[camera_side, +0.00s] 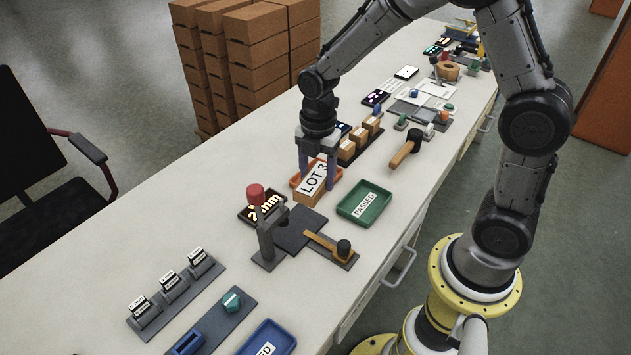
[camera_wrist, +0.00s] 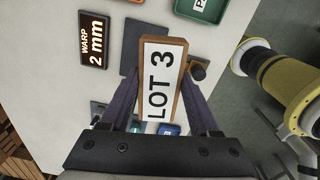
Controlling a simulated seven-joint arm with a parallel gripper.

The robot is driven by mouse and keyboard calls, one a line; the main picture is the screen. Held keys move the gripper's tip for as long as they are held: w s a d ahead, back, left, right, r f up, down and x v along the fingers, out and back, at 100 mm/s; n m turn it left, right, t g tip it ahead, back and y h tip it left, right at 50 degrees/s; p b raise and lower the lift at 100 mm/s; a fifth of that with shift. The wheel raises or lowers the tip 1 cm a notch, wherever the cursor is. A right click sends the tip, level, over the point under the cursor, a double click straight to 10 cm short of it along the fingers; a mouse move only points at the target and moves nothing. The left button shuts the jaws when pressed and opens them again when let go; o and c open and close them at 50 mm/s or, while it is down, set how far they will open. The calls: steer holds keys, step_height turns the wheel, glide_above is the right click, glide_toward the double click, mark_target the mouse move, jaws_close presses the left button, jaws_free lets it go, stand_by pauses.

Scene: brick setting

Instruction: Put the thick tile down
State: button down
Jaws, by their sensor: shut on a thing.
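The thick tile (camera_side: 309,193) is a brown block with a white "LOT 3" label. My gripper (camera_side: 318,172) is shut on it, one finger on each long side. In the wrist view the tile (camera_wrist: 163,80) lies lengthwise between the fingers of my gripper (camera_wrist: 161,92), label facing the camera. In the side view it overlaps the near edge of an orange tray (camera_side: 334,175), beyond a dark grey plate (camera_side: 297,236). The plate (camera_wrist: 131,57) shows partly behind the tile in the wrist view. The tile's underside is hidden, and I cannot tell its exact height.
A green "PASSED" tray (camera_side: 374,209) lies to the right. A post with a red knob (camera_side: 256,193) and a "2 mm" display (camera_wrist: 93,40) stand by the plate. A lever with a black knob (camera_side: 343,247) is at the front. Bare table lies to the left.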

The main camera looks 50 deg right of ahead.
steer(key=s+d+f+m, duration=0.2)
steer(key=s+d, duration=0.1)
steer(key=d, duration=0.8)
steer(key=w+d+f, duration=0.1)
steer(key=w+f, duration=0.2)
steer(key=w, duration=0.1)
steer(key=w+d+f, duration=0.1)
steer(key=w+f, duration=0.2)
steer(key=w, duration=0.2)
steer(key=w+d+f, duration=0.1)
steer(key=w+f, duration=0.2)
steer(key=w, duration=0.1)
steer(key=shift+w+d+f, duration=0.25)
steer(key=shift+d, duration=0.15)
steer(key=shift+f, duration=1.5)
steer(key=shift+f, duration=0.15)
steer(key=shift+c, duration=2)
jaws_free()
